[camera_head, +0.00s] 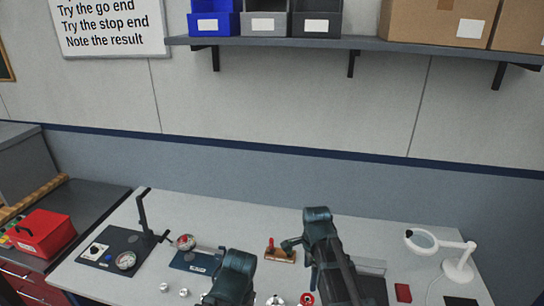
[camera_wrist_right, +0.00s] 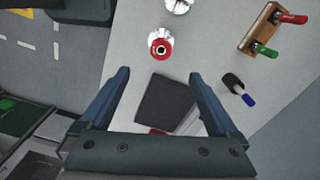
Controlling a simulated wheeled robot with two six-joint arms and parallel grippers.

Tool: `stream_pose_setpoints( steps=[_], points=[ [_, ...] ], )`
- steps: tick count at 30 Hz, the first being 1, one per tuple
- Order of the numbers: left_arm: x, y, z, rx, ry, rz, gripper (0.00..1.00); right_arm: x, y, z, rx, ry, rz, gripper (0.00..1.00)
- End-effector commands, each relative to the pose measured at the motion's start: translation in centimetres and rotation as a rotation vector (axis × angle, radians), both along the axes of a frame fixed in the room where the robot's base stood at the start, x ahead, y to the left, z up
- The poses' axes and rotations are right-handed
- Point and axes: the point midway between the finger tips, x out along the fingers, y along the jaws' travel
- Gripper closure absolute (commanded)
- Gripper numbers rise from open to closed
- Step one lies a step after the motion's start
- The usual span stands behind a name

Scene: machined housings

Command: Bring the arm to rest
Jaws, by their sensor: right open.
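My right gripper (camera_wrist_right: 158,76) is open in the right wrist view, with nothing between its fingers. A dark square pad (camera_wrist_right: 170,102) lies on the bench below and beyond the fingers. In the head view two of my dark arm links stand at the front of the bench, the right one taller. The right gripper's fingers cannot be made out there. My left gripper does not show. A metal housing with a red ring (camera_wrist_right: 160,47) stands ahead of the right fingers, with another metal housing (camera_wrist_right: 178,5) at the top edge.
A wooden holder (camera_wrist_right: 262,30) carries red and green handled gauges. A dark and blue item (camera_wrist_right: 239,89) lies right of the fingers. On the bench stand a magnifier lamp (camera_head: 460,265) and a dial gauge stand (camera_head: 145,215). A red toolbox (camera_head: 42,233) sits left. A shelf (camera_head: 390,45) hangs above.

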Motion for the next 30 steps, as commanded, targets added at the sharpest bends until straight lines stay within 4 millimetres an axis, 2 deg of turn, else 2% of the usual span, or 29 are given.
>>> stream_pose_setpoints(
  steps=[5, 12, 18, 24, 30],
  points=[
    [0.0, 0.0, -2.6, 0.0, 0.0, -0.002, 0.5, -3.1, 2.8, -2.6, -0.015, 0.014, 0.356, 0.04],
    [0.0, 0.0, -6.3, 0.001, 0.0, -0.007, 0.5, -8.7, 7.0, -6.2, -0.041, 0.055, 1.088, 0.04],
    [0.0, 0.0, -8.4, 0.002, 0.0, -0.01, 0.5, -12.2, 9.1, -8.3, -0.049, 0.093, 1.58, 0.04],
    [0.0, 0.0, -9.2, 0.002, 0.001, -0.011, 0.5, -13.9, 10.0, -9.1, -0.05, 0.116, 1.833, 0.04],
    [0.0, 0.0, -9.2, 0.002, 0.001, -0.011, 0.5, -14.1, 10.1, -9.0, -0.05, 0.121, 1.881, 0.04]
  ],
)
